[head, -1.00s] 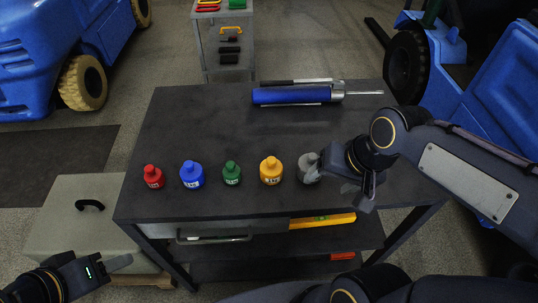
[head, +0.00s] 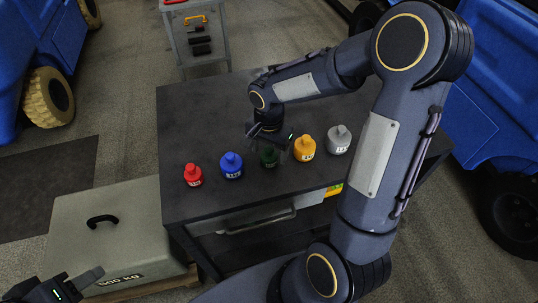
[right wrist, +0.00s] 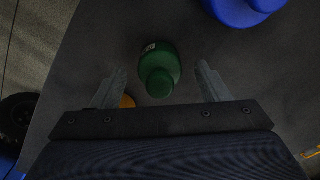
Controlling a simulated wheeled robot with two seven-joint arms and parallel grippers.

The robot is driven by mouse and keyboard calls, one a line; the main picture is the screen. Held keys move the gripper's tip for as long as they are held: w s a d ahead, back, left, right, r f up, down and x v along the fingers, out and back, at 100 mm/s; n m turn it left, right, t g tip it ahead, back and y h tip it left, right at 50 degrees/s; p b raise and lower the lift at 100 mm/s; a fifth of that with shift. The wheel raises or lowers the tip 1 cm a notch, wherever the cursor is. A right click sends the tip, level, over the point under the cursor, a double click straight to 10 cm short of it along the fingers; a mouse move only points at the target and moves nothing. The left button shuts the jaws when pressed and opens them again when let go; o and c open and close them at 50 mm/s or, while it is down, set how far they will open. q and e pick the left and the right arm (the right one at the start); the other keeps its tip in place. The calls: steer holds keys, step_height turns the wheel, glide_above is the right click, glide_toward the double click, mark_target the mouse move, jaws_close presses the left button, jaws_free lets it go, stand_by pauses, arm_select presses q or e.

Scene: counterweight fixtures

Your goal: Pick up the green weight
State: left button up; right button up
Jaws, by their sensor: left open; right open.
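The green weight (head: 268,158) stands on the dark table, partly hidden by my right gripper in the head view. In the right wrist view the green weight (right wrist: 160,68) lies between and a little beyond the fingertips, with its knob toward the gripper. My right gripper (head: 268,143) is open and empty; its two fingers also show in the right wrist view (right wrist: 160,82), apart from the weight on both sides. My left gripper (head: 80,285) is open and empty at the lower left, away from the table top.
On the table (head: 200,120), the red weight (head: 193,175) and blue weight (head: 231,165) stand left of the green one. The yellow weight (head: 304,148) and grey weight (head: 340,139) stand right. A large 500 kg block (head: 130,225) sits left of the table.

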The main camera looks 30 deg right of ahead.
steer(key=shift+f, duration=0.85)
steer(key=shift+c, duration=0.4)
steer(key=c, duration=1.2)
steer(key=shift+c, duration=0.8)
steer(key=shift+r, duration=0.15)
